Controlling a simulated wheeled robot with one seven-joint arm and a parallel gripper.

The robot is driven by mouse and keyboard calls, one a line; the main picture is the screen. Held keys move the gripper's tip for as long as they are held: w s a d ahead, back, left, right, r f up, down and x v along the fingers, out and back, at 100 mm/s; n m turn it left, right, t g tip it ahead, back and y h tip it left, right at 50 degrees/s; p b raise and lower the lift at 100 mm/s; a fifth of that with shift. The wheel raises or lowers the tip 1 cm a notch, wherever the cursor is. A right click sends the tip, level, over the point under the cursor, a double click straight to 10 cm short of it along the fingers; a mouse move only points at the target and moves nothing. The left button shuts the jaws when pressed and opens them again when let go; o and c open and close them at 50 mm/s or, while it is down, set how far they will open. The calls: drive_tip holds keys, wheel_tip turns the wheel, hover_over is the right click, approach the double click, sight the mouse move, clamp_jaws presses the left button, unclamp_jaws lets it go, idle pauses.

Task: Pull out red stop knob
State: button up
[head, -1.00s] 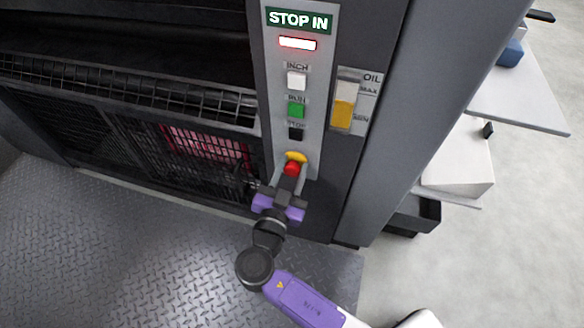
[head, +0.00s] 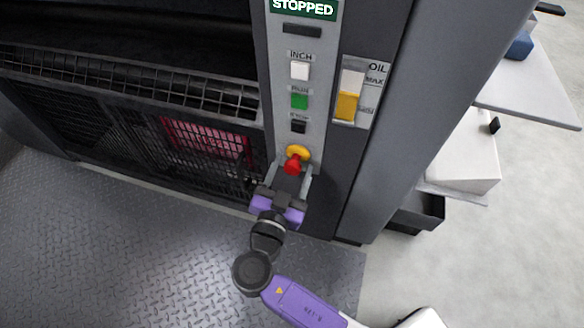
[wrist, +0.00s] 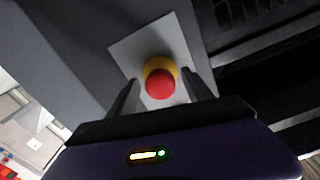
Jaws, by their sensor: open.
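The red stop knob (head: 292,165) sits on a yellow collar (head: 299,152) low on the grey control strip. It stands out from the collar. The knob also shows in the wrist view (wrist: 160,84), between the two fingers and apart from both. My gripper (head: 288,176) is open, with one finger on each side just below the knob; in the wrist view it (wrist: 158,90) also shows open. The sign (head: 303,8) at the top of the strip reads STOPPED, and the lamp window (head: 302,30) below it is dark.
White inch (head: 300,70), green run (head: 299,101) and black stop (head: 298,126) buttons line the strip above the knob. An oil gauge (head: 350,98) is to their right. A wire guard (head: 140,90) is at left. The tread-plate floor (head: 110,250) is clear.

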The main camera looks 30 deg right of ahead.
drive_tip(key=p+v, duration=0.1)
drive_tip(key=v, duration=0.6)
drive_tip(key=shift+s+a, duration=0.3)
